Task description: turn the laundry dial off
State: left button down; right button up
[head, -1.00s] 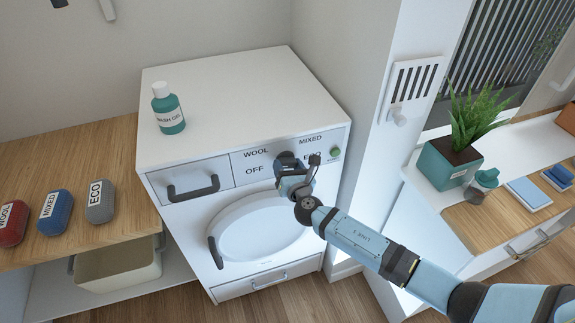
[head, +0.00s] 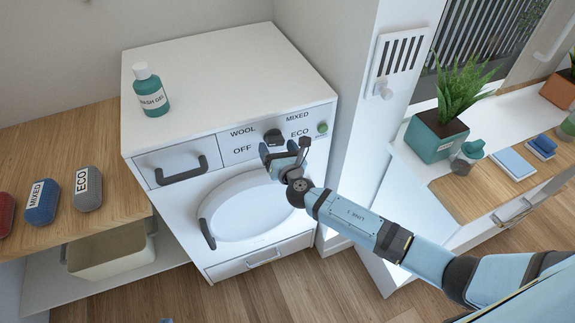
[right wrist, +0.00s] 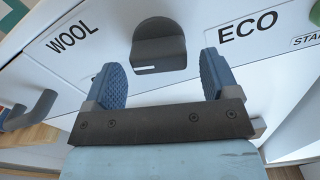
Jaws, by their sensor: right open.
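The laundry dial (head: 273,136) is a dark round knob on the white washer's front panel, among the labels WOOL, MIXED, OFF and ECO. In the right wrist view the dial (right wrist: 159,42) shows a short white mark low on its left side. I cannot tell for sure which label it points to. My right gripper (head: 284,148) is open and empty, just in front of and slightly below the dial. In the right wrist view its two blue fingers stand apart, with the dial beyond the gap between them. My left gripper is not in view.
A green start button (head: 322,128) sits right of the dial. A drawer handle (head: 181,171) sticks out to the left, and the round door (head: 245,207) is below. A wash gel bottle (head: 150,90) stands on the washer. A wall column (head: 345,70) rises close on the right.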

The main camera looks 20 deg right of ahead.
jog(key=s+b, duration=0.1)
jog(key=s, duration=1.1)
jog(key=shift+d, duration=0.25)
jog(key=s+f+m+g+y+p, duration=0.1)
jog(key=s+f+m+g+p, duration=0.1)
jog(key=s+m, duration=0.8)
jog(key=s+f+m+g+y+p, duration=0.1)
jog(key=s+f+m+g, duration=0.4)
jog(key=s+m, duration=0.6)
jog(key=m+p, duration=0.1)
jog(key=m, duration=0.8)
jog(key=shift+s+f+m+y+p, duration=0.2)
jog(key=shift+f+m+y+p, duration=0.1)
jog(key=shift+p, duration=0.1)
